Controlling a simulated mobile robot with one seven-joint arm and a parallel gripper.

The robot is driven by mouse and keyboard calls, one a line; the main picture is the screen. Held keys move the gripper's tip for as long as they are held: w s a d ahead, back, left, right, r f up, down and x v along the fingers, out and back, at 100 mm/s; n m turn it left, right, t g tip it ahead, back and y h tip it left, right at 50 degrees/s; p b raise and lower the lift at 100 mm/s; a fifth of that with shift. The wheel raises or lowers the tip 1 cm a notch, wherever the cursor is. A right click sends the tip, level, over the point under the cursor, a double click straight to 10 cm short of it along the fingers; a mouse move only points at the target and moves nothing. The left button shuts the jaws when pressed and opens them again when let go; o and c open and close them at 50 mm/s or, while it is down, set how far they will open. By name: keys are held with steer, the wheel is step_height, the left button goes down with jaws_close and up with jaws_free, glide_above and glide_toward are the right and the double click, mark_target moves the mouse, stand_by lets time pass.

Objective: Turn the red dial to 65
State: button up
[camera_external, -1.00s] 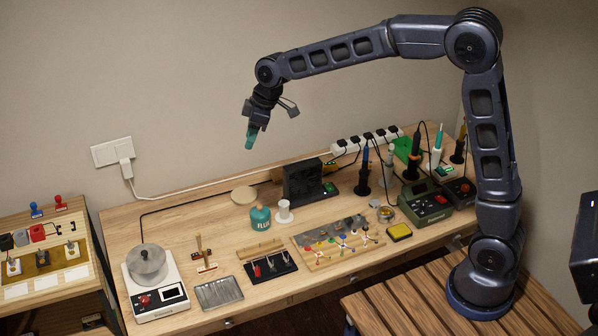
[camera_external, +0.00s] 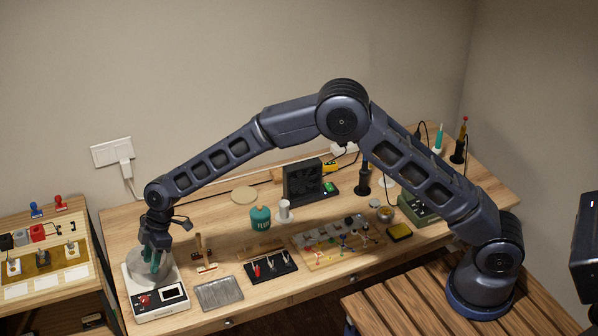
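A red dial (camera_external: 144,300) sits on the front left of a white hotplate-like device (camera_external: 179,308) at the left end of the workbench, beside a small dark display (camera_external: 173,292). The dial's number is too small to read. My gripper (camera_external: 155,270), with teal fingertips, points down over the device's round metal top, just behind and above the dial. It appears apart from the dial. The gap between the fingertips is too small to judge.
A metal tray (camera_external: 219,293), a small wooden stand (camera_external: 204,258) and a black tool holder (camera_external: 268,266) lie right of the device. A teal flux bottle (camera_external: 260,218) stands further back. A green station (camera_external: 413,210) is partly hidden behind my arm. A side shelf (camera_external: 45,277) is at left.

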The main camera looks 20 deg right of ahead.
mark_target(144, 299)
steer(key=x, duration=1.2)
steer(key=shift+s+a+r, duration=0.1)
steer(key=shift+s, duration=0.25)
steer(key=shift+c, duration=0.4)
steer(key=c, duration=0.6)
